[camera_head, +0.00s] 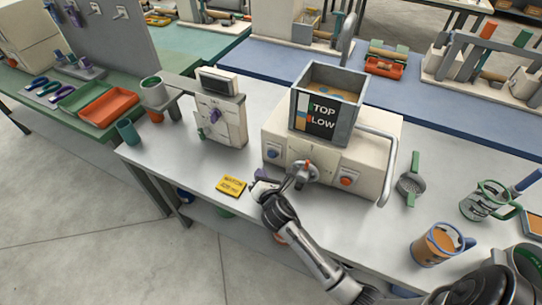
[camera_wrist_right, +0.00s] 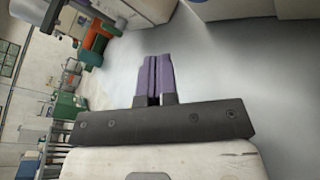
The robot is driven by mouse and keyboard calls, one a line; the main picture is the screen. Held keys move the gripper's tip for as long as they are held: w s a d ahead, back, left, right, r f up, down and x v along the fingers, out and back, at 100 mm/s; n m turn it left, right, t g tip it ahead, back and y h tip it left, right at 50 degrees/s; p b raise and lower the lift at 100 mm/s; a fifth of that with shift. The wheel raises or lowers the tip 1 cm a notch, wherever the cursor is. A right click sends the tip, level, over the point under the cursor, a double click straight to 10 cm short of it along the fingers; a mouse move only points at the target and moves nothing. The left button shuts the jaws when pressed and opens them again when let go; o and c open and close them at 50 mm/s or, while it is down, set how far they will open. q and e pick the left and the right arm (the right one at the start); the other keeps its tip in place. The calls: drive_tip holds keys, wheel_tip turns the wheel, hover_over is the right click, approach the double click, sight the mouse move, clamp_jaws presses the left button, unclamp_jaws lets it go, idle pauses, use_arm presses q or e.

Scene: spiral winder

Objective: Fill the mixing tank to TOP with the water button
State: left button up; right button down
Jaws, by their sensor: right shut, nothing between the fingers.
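The mixing tank (camera_head: 349,126) is a grey open box on a cream machine base (camera_head: 375,141), with a panel marked TOP and LOW on its front. Brownish content shows inside; its exact level against the marks is hard to read. On the base's front are a blue round button (camera_head: 273,154) at the left and an orange-red one (camera_head: 347,182) at the right; I cannot read which is water. My right gripper (camera_head: 259,176) is shut and empty, below and left of the blue button, apart from it. Its purple fingers (camera_wrist_right: 153,78) are together in the wrist view. My left gripper is not in view.
A red-handled tap (camera_head: 306,165) sticks out between the buttons. A yellow card (camera_head: 231,186) lies left of my gripper. A cream dispenser (camera_head: 222,118) stands to the left. A strainer (camera_head: 410,186) and mugs (camera_head: 437,246) are on the right. The table's front left is clear.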

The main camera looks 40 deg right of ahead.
sight(272, 154)
drive_tip(key=shift+w+d+r, duration=0.1)
drive_tip(key=shift+w+d, duration=0.1)
drive_tip(key=shift+d, duration=0.3)
drive_tip(key=shift+w+d, duration=0.2)
drive_tip(key=shift+d, duration=0.25)
drive_tip(key=shift+w+d+p, duration=0.15)
drive_tip(key=shift+w+d, duration=0.05)
drive_tip(key=shift+d, duration=0.3)
drive_tip(key=shift+w+d+p, duration=0.15)
drive_tip(key=shift+d, duration=0.4)
idle(0.6)
drive_tip(key=shift+w+d, duration=0.1)
drive_tip(key=shift+d, duration=0.05)
drive_tip(key=shift+d, duration=0.25)
drive_tip(key=shift+w, duration=0.1)
